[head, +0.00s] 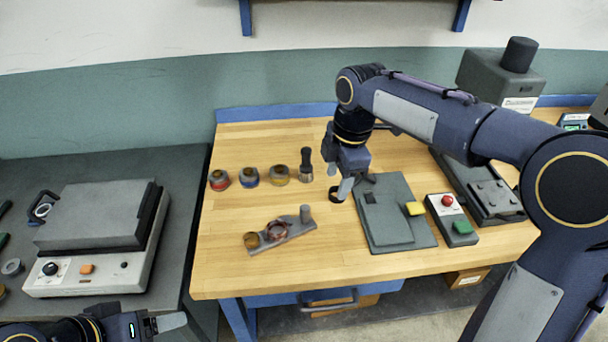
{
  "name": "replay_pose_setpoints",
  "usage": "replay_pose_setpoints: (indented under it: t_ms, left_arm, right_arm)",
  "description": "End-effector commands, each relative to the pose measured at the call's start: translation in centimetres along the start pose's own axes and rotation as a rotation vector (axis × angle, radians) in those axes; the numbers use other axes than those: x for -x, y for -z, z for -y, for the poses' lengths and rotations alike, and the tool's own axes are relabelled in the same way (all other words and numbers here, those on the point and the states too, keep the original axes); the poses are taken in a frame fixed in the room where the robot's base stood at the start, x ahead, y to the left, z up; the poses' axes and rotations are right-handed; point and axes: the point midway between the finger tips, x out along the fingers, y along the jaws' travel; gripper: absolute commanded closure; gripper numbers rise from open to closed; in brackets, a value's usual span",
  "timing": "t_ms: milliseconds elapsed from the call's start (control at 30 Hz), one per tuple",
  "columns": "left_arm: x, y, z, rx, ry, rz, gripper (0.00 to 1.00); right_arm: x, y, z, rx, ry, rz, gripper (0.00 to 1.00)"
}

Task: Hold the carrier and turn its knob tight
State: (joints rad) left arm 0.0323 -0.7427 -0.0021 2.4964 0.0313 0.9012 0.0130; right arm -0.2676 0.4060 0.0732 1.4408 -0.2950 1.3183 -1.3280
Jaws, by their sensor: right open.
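The carrier (290,229) lies on the wooden table as a flat grey bar, set at an angle. It bears a reddish ring-shaped part (277,231) in its middle, a brown round piece (251,240) at its left end and an upright grey post (305,213) at its right end. I cannot tell which of these is the knob. My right gripper (356,184) is open, pointing down, to the right of the carrier and apart from it. My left gripper (160,324) shows only in part at the bottom left edge, far from the carrier; its jaw opening is unclear.
Several small round pots (249,177) and a dark upright tool (306,165) stand behind the carrier. A dark ring (334,195) is by my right fingertips. A grey plate (386,231) and a button box (451,219) lie to the right. The table's front left is clear.

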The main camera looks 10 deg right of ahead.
Motion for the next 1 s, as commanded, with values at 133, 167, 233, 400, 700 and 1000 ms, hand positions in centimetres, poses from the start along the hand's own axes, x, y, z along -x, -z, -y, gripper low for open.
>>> replay_pose_setpoints:
  t_ms: [133, 167, 233, 400, 700, 1000]
  left_arm:
    - [0.0, 0.0, 0.0, 0.000, 0.000, 0.000, 0.28]
    - [0.0, 0.0, 0.0, 0.000, 0.000, 0.000, 0.28]
    - [0.0, 0.0, 0.0, 0.000, 0.000, 0.000, 0.28]
    - [0.0, 0.0, 0.0, 0.000, 0.000, 0.000, 0.28]
    - [0.0, 0.0, 0.0, 0.000, 0.000, 0.000, 0.28]
    - [0.0, 0.0, 0.0, 0.000, 0.000, 0.000, 0.28]
  right_arm:
    - [-2.6, 2.8, -3.5, 0.257, 0.057, 0.039, 0.51]
    - [-3.0, 3.2, -4.0, 0.298, 0.066, 0.045, 0.51]
    - [-3.8, 4.0, -4.8, 0.376, 0.083, 0.054, 0.51]
    - [-5.0, 5.0, -5.8, 0.474, 0.107, 0.067, 0.51]
    - [-8.9, 4.7, -5.5, 0.486, 0.114, 0.069, 0.51]
    - [-14.3, 4.2, -5.0, 0.484, 0.112, 0.068, 0.51]
